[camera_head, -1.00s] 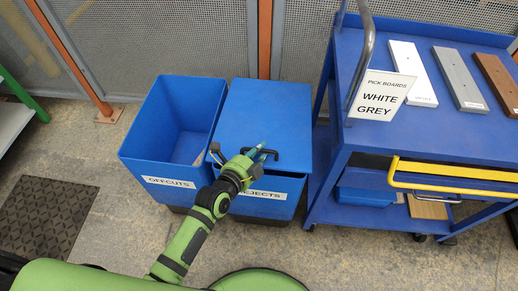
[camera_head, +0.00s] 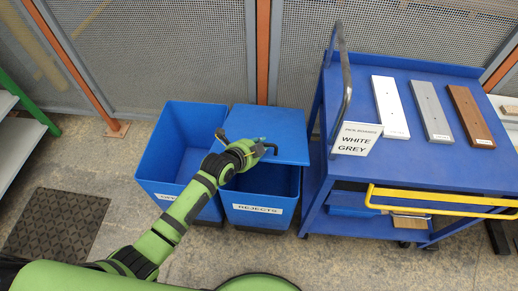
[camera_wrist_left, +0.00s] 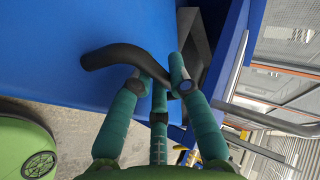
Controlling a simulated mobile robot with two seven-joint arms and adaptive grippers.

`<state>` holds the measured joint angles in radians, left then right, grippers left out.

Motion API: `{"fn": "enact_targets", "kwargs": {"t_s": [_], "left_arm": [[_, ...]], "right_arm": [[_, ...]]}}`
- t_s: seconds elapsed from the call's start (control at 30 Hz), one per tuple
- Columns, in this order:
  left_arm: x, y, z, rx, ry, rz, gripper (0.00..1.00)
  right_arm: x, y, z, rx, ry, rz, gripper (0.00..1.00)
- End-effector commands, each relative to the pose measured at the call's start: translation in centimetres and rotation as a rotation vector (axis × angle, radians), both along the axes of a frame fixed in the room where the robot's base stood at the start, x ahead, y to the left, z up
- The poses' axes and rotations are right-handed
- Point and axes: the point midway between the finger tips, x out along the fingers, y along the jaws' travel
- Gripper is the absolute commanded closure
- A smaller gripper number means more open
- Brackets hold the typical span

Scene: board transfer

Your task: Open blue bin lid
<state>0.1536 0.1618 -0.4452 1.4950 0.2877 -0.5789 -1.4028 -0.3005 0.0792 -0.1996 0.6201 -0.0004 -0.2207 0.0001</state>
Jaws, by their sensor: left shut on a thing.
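The blue lid (camera_head: 277,122) of the blue bin labelled REJECTS (camera_head: 258,211) is partly raised at its front edge. A dark gap shows between the lid and the bin's front wall. The left gripper (camera_head: 262,150) is shut on the lid's black handle (camera_head: 272,149) at the front edge. In the left wrist view the teal fingers (camera_wrist_left: 160,88) close around the black bent handle (camera_wrist_left: 118,55), with the blue lid (camera_wrist_left: 50,45) beyond. The bin's inside is mostly hidden by the lid and arm. The right gripper is out of view.
An open blue bin (camera_head: 165,150) labelled OFFCUTS stands close on the left, its label partly hidden by my arm. A blue cart (camera_head: 440,165) stands close on the right with white (camera_head: 390,106), grey (camera_head: 431,110) and brown (camera_head: 470,115) boards. A mesh fence (camera_head: 180,50) is behind.

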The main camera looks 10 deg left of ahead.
Motion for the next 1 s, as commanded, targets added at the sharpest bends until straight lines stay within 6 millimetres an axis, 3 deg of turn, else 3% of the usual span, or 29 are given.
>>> {"fn": "enact_targets", "kwargs": {"t_s": [0.03,0.4,1.0], "left_arm": [[0.7,0.1,1.7,0.001,0.014,-0.001,1.0],[3.6,0.0,5.3,-0.001,0.059,0.001,1.0],[4.4,-0.1,6.2,-0.004,0.059,0.0,1.0]], "right_arm": [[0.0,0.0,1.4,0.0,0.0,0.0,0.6],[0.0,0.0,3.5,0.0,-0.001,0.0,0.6],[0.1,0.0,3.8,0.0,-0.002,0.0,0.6]]}}
